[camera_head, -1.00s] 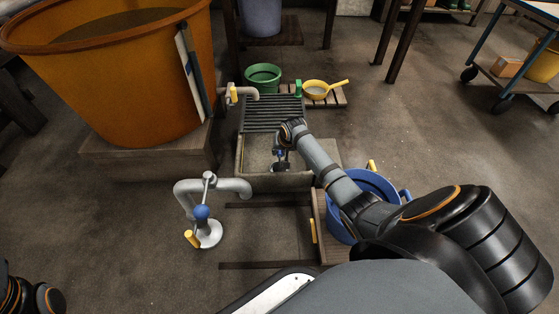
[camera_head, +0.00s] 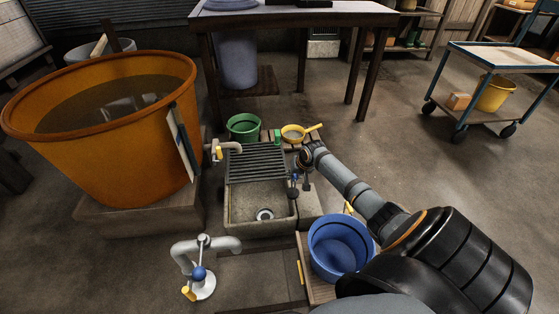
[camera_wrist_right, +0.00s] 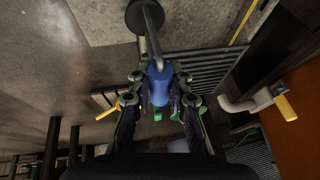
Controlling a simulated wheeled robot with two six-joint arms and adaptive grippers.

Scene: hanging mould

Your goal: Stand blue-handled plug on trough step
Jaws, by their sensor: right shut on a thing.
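The blue-handled plug shows in the right wrist view with its blue handle (camera_wrist_right: 159,84) between my fingers and a grey stem and disc beyond it. In the head view the plug (camera_head: 293,191) hangs dark below my right gripper (camera_head: 296,178), over the right rim of the stone trough (camera_head: 234,209). My right gripper, also in the wrist view (camera_wrist_right: 160,75), is shut on the handle. A pale stone step (camera_head: 310,206) adjoins the trough's right side. I cannot tell the plug's height above it. The drain (camera_head: 265,214) in the trough floor is uncovered. My left gripper is out of view.
A blue tub (camera_head: 340,247) stands close at the right front. A green bucket (camera_head: 243,127) and yellow scoop (camera_head: 293,133) are behind. A standpipe (camera_head: 203,272) stands front left.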

